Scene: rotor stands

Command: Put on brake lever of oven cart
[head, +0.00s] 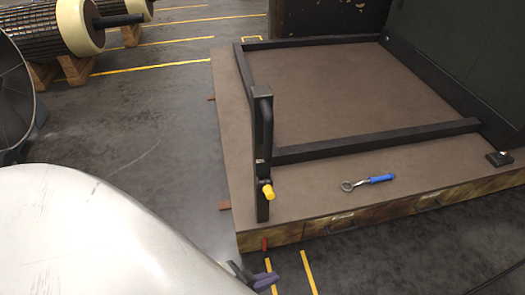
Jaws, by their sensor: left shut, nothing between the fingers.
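The oven cart (300,212) is a low brown platform with a black frame on top. A black upright post (262,135) with a curved handle stands at its near left corner. A yellow-ended lever (267,190) sticks out low on this post. Small red pieces show at the platform's edge, one at the near corner (265,243) and one on the left side (225,206). I cannot tell for sure which part is the brake lever. My left gripper (262,277) is at the bottom of the view, shut and empty, below the near corner and apart from it. My right gripper is out of view.
A blue-handled wrench (368,182) and a small black block (499,158) lie on the platform. A dark panel (465,60) rises at the right. Rotors (45,30) on wooden stands are at the far left. Grey floor (150,130) is free left of the cart.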

